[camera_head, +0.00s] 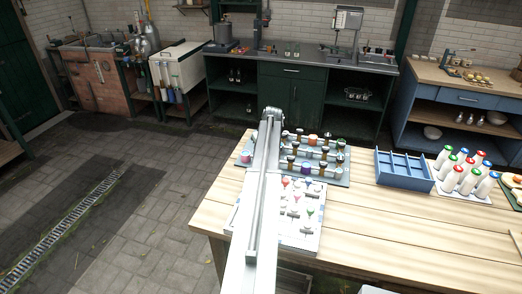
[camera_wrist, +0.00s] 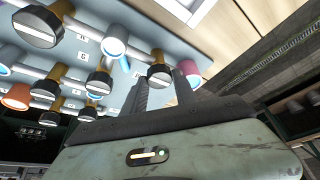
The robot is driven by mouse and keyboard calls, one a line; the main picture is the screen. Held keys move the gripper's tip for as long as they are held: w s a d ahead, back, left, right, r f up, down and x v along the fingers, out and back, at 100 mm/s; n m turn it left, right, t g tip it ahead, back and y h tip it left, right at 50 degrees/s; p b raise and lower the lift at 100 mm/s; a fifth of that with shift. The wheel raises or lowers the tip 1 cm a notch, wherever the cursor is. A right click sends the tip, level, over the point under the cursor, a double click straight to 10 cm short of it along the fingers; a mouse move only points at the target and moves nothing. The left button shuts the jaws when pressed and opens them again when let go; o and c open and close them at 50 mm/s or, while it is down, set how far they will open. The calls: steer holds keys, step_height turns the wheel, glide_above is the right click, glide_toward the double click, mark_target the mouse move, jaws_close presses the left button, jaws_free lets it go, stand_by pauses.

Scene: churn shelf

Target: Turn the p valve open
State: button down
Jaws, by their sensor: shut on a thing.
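The valve panel (camera_head: 333,178) lies on the wooden table, with several dark knobs, brass stems, pale pipes and coloured caps. In the wrist view my gripper (camera_wrist: 161,88) is shut on a black valve knob (camera_wrist: 158,72) with a pale line across its face. One finger is on each side of the knob. A brass stem shows behind it. I cannot read the small label beside it, so its letter is not clear. In the head view my arm crosses the panel and hides part of it; the gripper's tips cannot be made out there.
Other black knobs (camera_wrist: 38,28) and a blue-white cap (camera_wrist: 114,46) sit close by. A pink cap (camera_wrist: 190,72) is just beside the right finger. A blue tray (camera_head: 404,183) and several bottles (camera_head: 453,178) stand right.

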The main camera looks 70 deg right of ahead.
steer(key=c, duration=1)
jaws_free()
steer(key=p+v, duration=0.7)
steer(key=shift+s+r, duration=0.2)
steer(key=shift+r, duration=0.1)
steer(key=shift+a, duration=0.1)
